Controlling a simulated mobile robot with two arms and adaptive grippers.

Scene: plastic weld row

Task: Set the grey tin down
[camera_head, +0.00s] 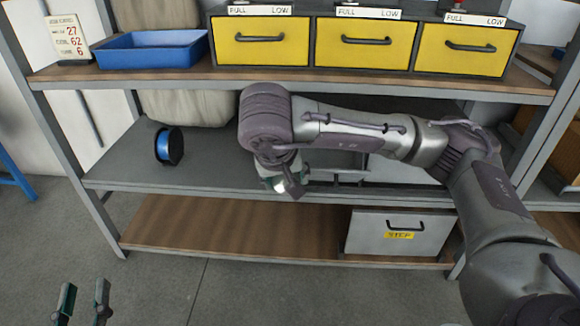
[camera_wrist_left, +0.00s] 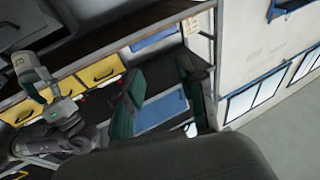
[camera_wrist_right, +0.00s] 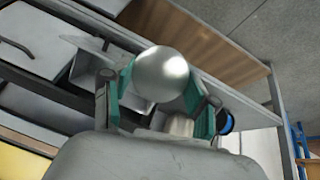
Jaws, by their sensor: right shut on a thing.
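The grey tin (camera_wrist_right: 160,75) shows in the right wrist view as a shiny round silver end between the two fingers of my right gripper (camera_wrist_right: 158,92). The fingers are shut on it. In the head view my right gripper (camera_head: 284,184) hangs at the front of the grey middle shelf (camera_head: 215,180); my arm hides most of the tin there. My left gripper (camera_head: 84,303) is low at the bottom left of the head view, over the floor, open and empty. Its spread fingers also show in the left wrist view (camera_wrist_left: 160,95).
A blue spool (camera_head: 168,146) stands at the left of the middle shelf, with bare shelf between it and my right gripper. Above are a blue tray (camera_head: 152,50) and yellow drawers (camera_head: 260,42). A grey step box (camera_head: 397,233) sits on the lower wooden shelf (camera_head: 220,225).

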